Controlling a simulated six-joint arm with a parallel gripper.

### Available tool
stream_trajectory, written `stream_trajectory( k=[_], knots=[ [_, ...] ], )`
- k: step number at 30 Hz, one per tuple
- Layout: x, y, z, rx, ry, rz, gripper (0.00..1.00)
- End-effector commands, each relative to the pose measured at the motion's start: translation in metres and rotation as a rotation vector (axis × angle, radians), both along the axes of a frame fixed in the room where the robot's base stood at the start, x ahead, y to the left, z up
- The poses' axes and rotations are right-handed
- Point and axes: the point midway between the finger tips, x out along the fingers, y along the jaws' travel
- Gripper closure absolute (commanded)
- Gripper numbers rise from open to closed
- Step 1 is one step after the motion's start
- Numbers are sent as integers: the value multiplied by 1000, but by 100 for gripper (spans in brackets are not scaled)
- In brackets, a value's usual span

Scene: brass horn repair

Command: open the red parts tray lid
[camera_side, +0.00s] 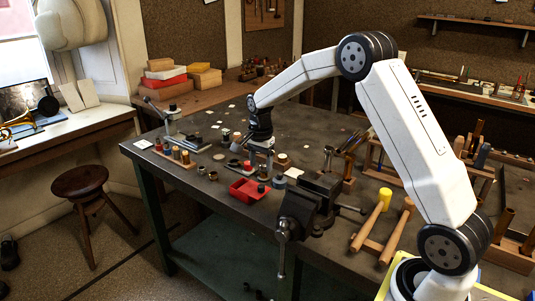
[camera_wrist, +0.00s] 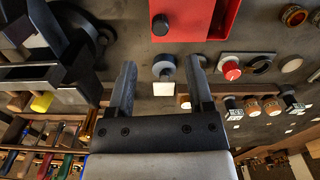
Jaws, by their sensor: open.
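The red parts tray (camera_side: 246,191) sits on the dark workbench, left of the vise. In the wrist view the red tray (camera_wrist: 200,28) is at the top centre, with a dark round knob (camera_wrist: 160,24) near its left side. I cannot tell clearly whether its lid is shut. My gripper (camera_wrist: 161,66) is open and empty, its two fingers pointing toward the tray and apart from it. In the side view my gripper (camera_side: 259,160) hangs above the bench behind the tray; its fingers are too small to make out there.
A blue-grey round piece (camera_wrist: 164,68) shows between my fingertips in the wrist view. The black vise (camera_side: 306,208) stands right of the tray. Small cylinders in a wooden rack (camera_side: 175,156) stand to the left. A yellow-headed mallet (camera_side: 384,197) lies to the right.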

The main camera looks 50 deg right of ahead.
Motion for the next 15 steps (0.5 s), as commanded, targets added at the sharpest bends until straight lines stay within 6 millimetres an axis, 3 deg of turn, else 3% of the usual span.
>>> stream_trajectory(
  k=[6,15],
  knots=[
    [0,0,-1,0,0,-255,33],
    [0,0,-1,0,0,-373,33]
  ],
)
